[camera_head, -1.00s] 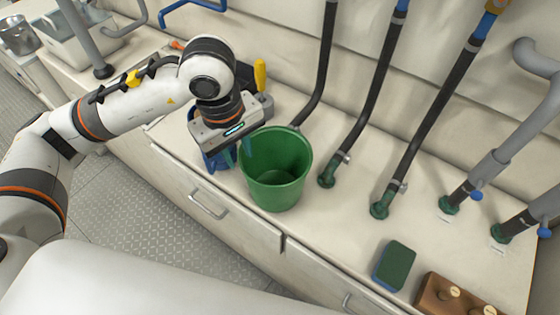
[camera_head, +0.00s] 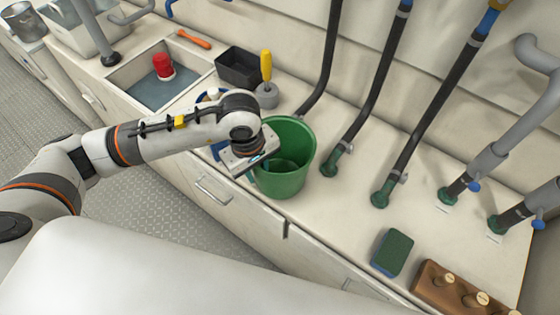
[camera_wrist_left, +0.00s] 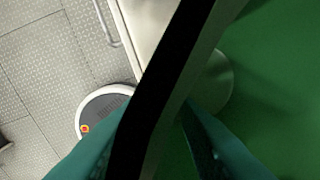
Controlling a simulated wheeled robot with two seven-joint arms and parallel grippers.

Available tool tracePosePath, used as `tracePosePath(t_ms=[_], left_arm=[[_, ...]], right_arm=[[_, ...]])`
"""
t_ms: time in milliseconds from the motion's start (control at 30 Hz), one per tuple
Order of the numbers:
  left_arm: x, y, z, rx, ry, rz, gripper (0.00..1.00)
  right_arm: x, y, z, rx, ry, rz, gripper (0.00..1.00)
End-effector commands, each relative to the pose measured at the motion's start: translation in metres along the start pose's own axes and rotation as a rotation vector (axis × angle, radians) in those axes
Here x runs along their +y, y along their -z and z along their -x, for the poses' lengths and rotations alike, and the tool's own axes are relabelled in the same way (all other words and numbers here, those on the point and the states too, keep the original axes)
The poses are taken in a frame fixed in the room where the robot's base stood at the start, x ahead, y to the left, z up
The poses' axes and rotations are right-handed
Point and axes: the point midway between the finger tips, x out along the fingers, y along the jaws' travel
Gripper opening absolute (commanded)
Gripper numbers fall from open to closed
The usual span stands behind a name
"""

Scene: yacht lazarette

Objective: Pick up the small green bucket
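The small green bucket (camera_head: 288,190) stands upright on the cream counter, near its front edge. My left gripper (camera_head: 266,172) is at the bucket's left rim, reaching down over it. In the left wrist view its two teal fingers (camera_wrist_left: 160,125) lie on either side of a dark band, apparently the bucket's rim, and look spread apart. The bucket's green inside (camera_wrist_left: 275,70) fills the right of that view. The dark band hides part of the left finger, so contact with the wall is unclear. My right gripper is not in view.
Black hoses with green fittings (camera_head: 330,168) stand right of the bucket. A yellow-handled tool (camera_head: 266,68) and black bin (camera_head: 239,68) are behind it. A sponge (camera_head: 392,252) and wooden block (camera_head: 450,290) lie front right. A sink (camera_head: 150,88) holds a red object.

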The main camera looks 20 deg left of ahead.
Motion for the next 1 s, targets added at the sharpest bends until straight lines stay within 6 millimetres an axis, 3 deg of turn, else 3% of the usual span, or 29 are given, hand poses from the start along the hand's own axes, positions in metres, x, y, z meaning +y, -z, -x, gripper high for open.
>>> tracePosePath(t_ms=[100, 267, 667, 767, 1000], left_arm=[[0.000, 0.000, 0.000, 0.000, 0.000, 0.000, 0.26], [0.000, 0.000, 0.000, 0.000, 0.000, 0.000, 0.00], [-0.001, 0.000, 0.003, 0.000, 0.002, 0.001, 0.00], [-0.003, -0.001, 0.013, -0.002, 0.005, 0.001, 0.00], [-0.007, -0.001, 0.061, -0.003, 0.007, -0.001, 0.00]], right_arm=[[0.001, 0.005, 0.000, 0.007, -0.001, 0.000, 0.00], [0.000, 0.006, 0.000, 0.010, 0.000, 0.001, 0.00], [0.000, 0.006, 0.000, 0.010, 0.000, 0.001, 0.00], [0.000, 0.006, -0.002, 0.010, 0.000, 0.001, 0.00], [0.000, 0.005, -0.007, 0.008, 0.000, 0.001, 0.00]])
